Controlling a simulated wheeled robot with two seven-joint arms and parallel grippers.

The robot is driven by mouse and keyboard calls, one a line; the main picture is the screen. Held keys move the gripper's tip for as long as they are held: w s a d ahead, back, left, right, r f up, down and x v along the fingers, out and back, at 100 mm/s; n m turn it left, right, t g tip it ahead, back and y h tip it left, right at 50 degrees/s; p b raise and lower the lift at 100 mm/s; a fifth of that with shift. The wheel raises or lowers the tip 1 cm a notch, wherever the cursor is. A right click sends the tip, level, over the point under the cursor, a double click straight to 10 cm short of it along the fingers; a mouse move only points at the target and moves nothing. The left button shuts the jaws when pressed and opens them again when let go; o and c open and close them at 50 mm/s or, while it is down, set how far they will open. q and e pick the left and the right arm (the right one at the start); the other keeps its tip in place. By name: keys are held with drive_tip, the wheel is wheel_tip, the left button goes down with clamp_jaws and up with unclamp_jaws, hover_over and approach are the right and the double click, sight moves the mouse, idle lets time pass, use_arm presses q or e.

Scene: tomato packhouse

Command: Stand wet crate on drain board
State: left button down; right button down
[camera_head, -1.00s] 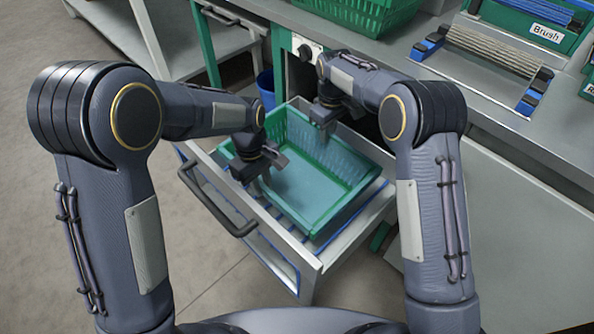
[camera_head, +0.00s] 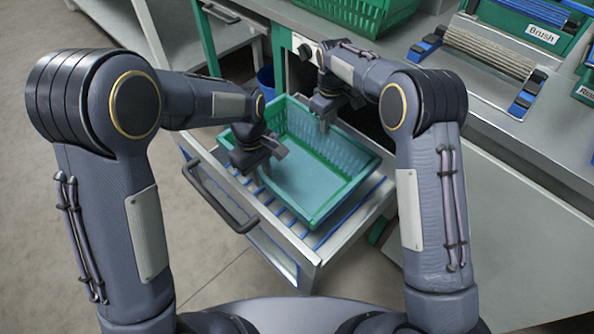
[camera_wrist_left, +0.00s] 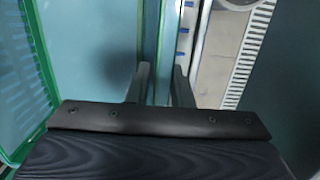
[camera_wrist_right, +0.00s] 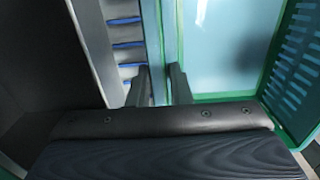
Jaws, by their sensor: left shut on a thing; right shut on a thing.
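The green crate (camera_head: 308,182), with slatted sides and a bluish floor, is level over the open pull-out drawer (camera_head: 310,252). Blue bars of the drawer show below its near and left edges. My left gripper (camera_head: 264,160) is shut on the crate's left wall; the left wrist view shows that wall (camera_wrist_left: 168,40) between the fingers. My right gripper (camera_head: 326,120) is shut on the crate's far wall, which shows between the fingers in the right wrist view (camera_wrist_right: 170,35). A ribbed rack with blue ends (camera_head: 490,50) lies on the counter; I cannot tell whether it is the drain board.
The grey counter (camera_head: 440,85) runs along the right, with a green bin labelled Brush (camera_head: 545,15) behind the rack. Another green crate (camera_head: 360,12) stands at the back. A blue bucket (camera_head: 265,82) is beyond the drawer. Open floor (camera_head: 40,270) lies at left.

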drive_tip(key=c, duration=1.2)
unclamp_jaws()
drive_tip(key=shift+c, duration=0.2)
drive_tip(key=shift+r, duration=0.1)
use_arm(q)
wheel_tip(320, 180, up, 3)
drive_tip(key=p, duration=0.3)
drive_tip(key=shift+r, duration=0.15)
use_arm(e)
wheel_tip(320, 180, up, 12)
use_arm(q)
drive_tip(key=shift+r, duration=0.1)
